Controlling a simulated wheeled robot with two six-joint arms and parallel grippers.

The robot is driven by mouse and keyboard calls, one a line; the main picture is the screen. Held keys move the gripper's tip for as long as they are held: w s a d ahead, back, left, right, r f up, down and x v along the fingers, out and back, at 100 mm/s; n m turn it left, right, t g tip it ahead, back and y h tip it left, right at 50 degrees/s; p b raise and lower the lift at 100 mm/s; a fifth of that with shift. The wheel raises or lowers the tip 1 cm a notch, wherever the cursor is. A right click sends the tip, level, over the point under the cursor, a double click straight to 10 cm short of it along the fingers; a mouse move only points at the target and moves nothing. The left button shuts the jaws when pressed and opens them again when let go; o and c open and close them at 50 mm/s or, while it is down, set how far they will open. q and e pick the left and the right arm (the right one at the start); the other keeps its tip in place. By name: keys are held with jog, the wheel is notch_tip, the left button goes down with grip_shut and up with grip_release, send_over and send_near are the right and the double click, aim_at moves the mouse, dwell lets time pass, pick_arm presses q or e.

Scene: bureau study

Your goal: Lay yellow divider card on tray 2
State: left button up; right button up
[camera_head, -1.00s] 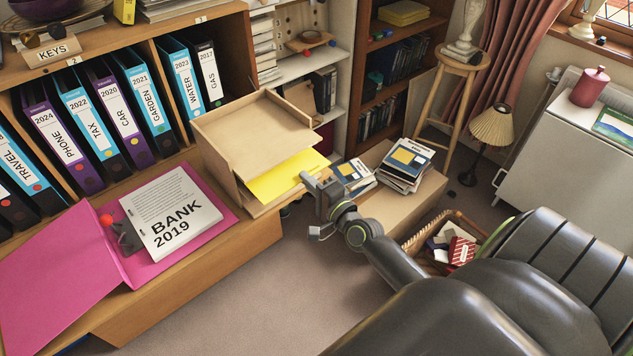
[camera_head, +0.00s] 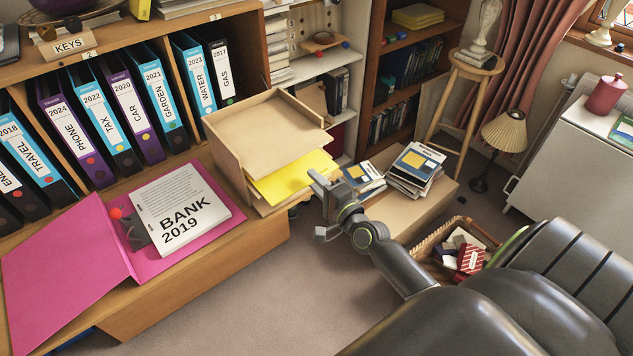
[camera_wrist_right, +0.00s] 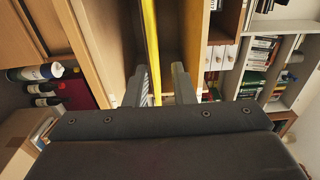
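The yellow divider card (camera_head: 290,179) lies flat in the wooden letter tray stack (camera_head: 232,160), below the top shelf, its front part sticking out. I cannot read which level is tray 2. My right gripper (camera_head: 315,180) is at the card's front edge. In the right wrist view the card (camera_wrist_right: 151,45) appears edge-on as a yellow strip running between the fingers of the right gripper (camera_wrist_right: 161,88). A gap shows on the right side of the card, so the fingers are apart, not closed on it. The card's back part is hidden under the top shelf. My left gripper is not in view.
An open pink folder (camera_head: 65,255) with "BANK 2019" papers (camera_head: 180,208) lies left of the trays. Labelled binders (camera_head: 110,115) stand behind. Booklets (camera_head: 413,170) sit on a box (camera_head: 425,205) to the right. Bare floor lies between.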

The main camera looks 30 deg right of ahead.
jog(key=o, duration=0.6)
jog(key=shift+c, duration=0.2)
jog(key=s+b, duration=0.1)
jog(key=s, duration=0.7)
jog(key=shift+d, duration=0.2)
dwell(0.4)
jog(key=shift+f, duration=0.1)
dwell(0.4)
